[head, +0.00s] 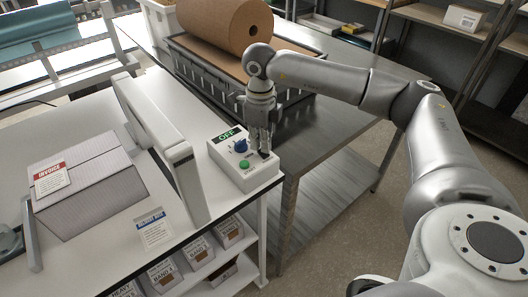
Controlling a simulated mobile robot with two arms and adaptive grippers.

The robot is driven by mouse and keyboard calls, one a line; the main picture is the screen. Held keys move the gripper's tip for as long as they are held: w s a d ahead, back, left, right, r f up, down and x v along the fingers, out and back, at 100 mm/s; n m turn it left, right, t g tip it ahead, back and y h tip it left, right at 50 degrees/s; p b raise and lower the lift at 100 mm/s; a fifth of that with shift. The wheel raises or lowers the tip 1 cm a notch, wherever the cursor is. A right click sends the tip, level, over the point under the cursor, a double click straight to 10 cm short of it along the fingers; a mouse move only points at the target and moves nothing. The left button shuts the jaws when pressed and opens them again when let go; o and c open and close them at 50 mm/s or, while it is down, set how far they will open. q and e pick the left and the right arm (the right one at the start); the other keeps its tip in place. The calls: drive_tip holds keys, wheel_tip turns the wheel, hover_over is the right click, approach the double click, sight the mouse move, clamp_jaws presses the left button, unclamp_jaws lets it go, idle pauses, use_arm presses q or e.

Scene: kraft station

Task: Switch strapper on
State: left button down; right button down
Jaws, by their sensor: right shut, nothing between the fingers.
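The strapper is a pale arch (160,130) standing on the white table. Its white control box (258,177) sits at the table's right corner. My right gripper (262,148) is shut and empty, pointing down over the right part of the box, beside the knob. Its fingers hide the panel behind them, and I cannot tell whether the tips touch the box. My left gripper does not show clearly.
A grey carton (90,195) with an invoice label lies left of the arch. A small card (154,228) is at the table's front. Labelled boxes (196,252) fill the shelf below. A brown paper roll (225,22) and a dark crate (205,80) stand on the metal table behind.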

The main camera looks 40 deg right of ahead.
drive_tip(key=shift+s+f, duration=0.1)
drive_tip(key=shift+f, duration=0.2)
drive_tip(key=shift+r, duration=0.15)
drive_tip(key=shift+r+p, duration=0.4)
drive_tip(key=shift+r, duration=0.15)
drive_tip(key=shift+r+p, duration=1.65)
drive_tip(key=shift+r, duration=1.25)
